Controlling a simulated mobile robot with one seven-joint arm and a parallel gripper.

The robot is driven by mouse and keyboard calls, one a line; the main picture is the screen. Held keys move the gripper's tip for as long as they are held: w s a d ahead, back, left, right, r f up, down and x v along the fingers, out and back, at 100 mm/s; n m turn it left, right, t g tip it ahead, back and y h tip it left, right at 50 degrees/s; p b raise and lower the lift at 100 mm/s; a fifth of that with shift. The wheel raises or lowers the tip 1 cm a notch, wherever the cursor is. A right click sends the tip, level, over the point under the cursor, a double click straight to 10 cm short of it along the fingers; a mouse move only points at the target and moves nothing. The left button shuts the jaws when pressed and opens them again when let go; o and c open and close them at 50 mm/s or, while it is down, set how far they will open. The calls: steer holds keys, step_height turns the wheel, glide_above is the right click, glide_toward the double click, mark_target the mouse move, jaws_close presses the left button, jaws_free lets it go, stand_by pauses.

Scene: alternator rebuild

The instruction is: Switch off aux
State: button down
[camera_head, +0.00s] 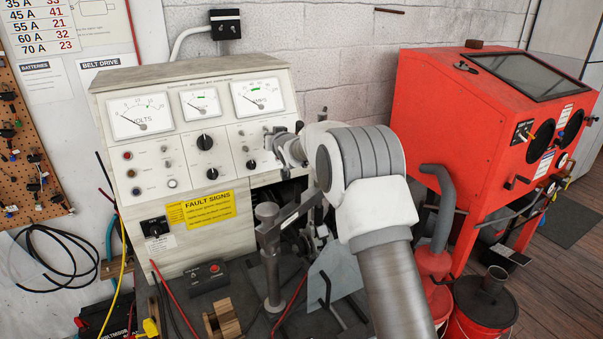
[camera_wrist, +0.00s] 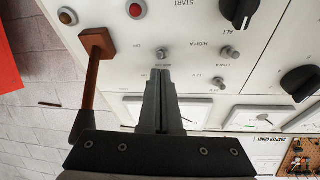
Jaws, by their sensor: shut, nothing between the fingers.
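In the wrist view, the white panel of the test bench (camera_head: 215,160) fills the upper part. A small metal toggle switch (camera_wrist: 161,54) stands on it just beyond my fingertips. The small lettering by it is partly covered by the fingers, and I cannot read it as aux. Two more metal toggles, an upper one (camera_wrist: 224,52) and a lower one (camera_wrist: 222,82), sit to its right. My gripper (camera_wrist: 160,73) is shut and empty, its tips close to the first toggle; I cannot tell whether they touch. In the head view my gripper (camera_head: 277,147) is at the panel's right side.
A brown-orange lever (camera_wrist: 91,75) sticks out from the panel left of my fingers. A black knob (camera_wrist: 238,12) and another black knob (camera_wrist: 300,83) lie to the right. Gauges (camera_wrist: 175,110) are behind the fingers. A red cabinet (camera_head: 450,120) stands right of the bench.

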steer(key=p, duration=0.3)
steer(key=shift+w+r+g, duration=0.1)
steer(key=shift+r+g, duration=0.2)
steer(key=shift+r, duration=0.1)
